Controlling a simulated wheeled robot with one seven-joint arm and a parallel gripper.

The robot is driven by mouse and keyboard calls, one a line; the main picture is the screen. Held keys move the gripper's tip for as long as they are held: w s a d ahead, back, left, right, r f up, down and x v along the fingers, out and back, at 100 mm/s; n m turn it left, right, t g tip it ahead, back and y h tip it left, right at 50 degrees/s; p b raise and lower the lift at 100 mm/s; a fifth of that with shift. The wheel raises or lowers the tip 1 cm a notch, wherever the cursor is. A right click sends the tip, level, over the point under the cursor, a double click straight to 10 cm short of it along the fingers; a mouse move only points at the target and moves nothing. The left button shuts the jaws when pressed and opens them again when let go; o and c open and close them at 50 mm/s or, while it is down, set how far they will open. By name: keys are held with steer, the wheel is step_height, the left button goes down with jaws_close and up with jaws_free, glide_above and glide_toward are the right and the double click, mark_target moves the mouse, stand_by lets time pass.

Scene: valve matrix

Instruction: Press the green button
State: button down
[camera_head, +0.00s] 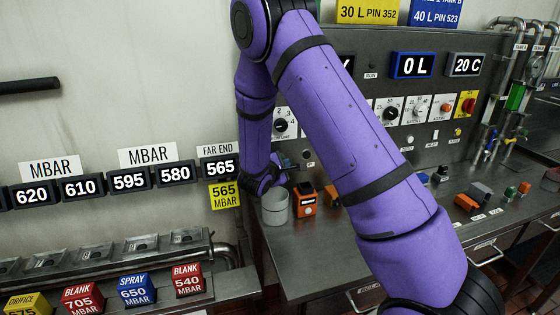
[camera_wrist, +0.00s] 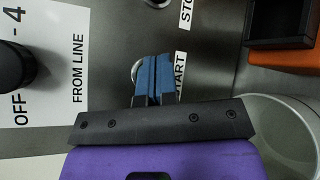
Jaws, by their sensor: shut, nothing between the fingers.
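My gripper (camera_wrist: 153,82) is shut and empty, its two blue fingertips side by side against the grey panel in the wrist view. They lie just left of a label partly reading "START". A metal button ring (camera_wrist: 135,71) shows at their left edge, and the fingers cover most of it. No green shows there, so the green button's face is hidden or not visible. I cannot tell whether the fingertips touch it. In the head view my gripper (camera_head: 288,164) is at the panel's lower left, above the grey cup, partly hidden by my arm.
A second metal button (camera_wrist: 157,3) sits beside the "STO" label. An "OFF - 4 FROM LINE" dial (camera_wrist: 12,68) is at left. A grey cup (camera_head: 274,208) and an orange box (camera_head: 305,200) stand close below my gripper on the bench.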

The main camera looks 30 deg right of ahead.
steer(key=shift+w, duration=0.1)
stand_by(0.7)
steer(key=shift+w+d, duration=0.1)
steer(key=shift+w, duration=0.2)
steer(key=shift+w, duration=0.45)
stand_by(0.8)
steer(key=shift+s, duration=0.85)
steer(key=shift+s, duration=0.15)
steer(key=shift+s+a, duration=0.2)
steer(key=shift+s, duration=0.6)
steer(key=shift+s+a, duration=0.2)
steer(key=shift+s, duration=0.55)
steer(key=shift+s+a, duration=0.2)
steer(key=shift+s, duration=0.6)
